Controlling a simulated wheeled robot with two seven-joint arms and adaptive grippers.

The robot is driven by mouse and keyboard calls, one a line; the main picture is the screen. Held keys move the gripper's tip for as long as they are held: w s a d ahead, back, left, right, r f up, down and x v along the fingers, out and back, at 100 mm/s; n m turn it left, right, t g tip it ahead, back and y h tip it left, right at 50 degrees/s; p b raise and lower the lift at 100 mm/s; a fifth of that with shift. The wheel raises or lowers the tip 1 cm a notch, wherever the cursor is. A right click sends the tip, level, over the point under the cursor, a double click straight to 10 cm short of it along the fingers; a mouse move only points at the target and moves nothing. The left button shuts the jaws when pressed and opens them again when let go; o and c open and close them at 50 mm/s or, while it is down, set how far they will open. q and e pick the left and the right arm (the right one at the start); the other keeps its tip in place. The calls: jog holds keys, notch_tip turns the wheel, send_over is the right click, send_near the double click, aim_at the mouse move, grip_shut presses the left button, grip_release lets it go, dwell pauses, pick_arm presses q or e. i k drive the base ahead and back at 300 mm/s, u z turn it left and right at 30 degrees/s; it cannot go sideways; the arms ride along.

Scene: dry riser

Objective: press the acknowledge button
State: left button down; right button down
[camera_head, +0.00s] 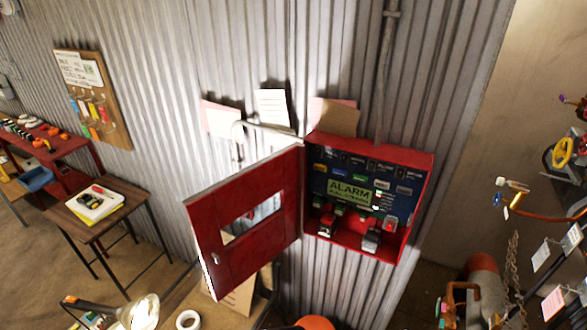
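A red wall cabinet (425,190) hangs on the corrugated wall, with its red door (240,240) swung open to the left. Inside is a dark blue panel (395,172) with a green display (349,190) that reads ALARM. Several small coloured labels or buttons sit around the display. Below are several blocky switches or buttons, one with a red cap (390,224). The lettering is too small to tell which one is the acknowledge button. Neither of my grippers is in view.
The open door stands out left of the panel. A bench with a white tape roll (188,321) and a bright lamp (140,312) lies below. A small table (110,224) stands left. Pipework with a yellow handwheel (562,152) and hanging tags fills the right.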

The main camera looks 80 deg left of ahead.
aim_at(317, 166)
jog(key=u, duration=2.5)
jog(key=i, duration=0.5)
